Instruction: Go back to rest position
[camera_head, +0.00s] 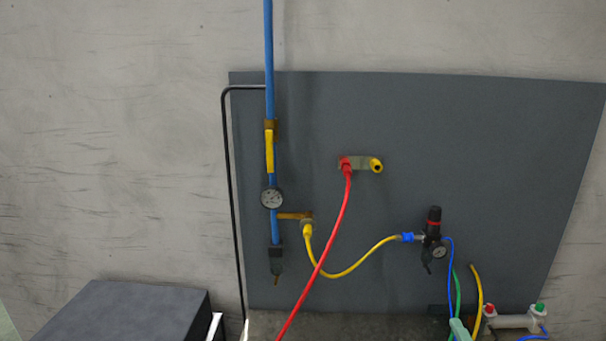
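No gripper of mine can be clearly made out in the head view. Two small pale slivers show at the bottom edge, right of a dark box (125,318); I cannot tell what they belong to. A dark grey panel (480,150) stands against the wall. A red hose (330,230) runs from a red plug on a small fitting (360,163) down past the bottom edge. A yellow hose (350,272) links a brass outlet (295,215) to a black regulator (433,230). The red hose crosses in front of the yellow one.
A blue pipe (269,50) with a yellow lever (269,150) and a gauge (272,198) runs down the panel's left side. A black bent pipe (227,170) stands beside it. A white fitting with red and green ends (515,321) and loose hoses sit at lower right.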

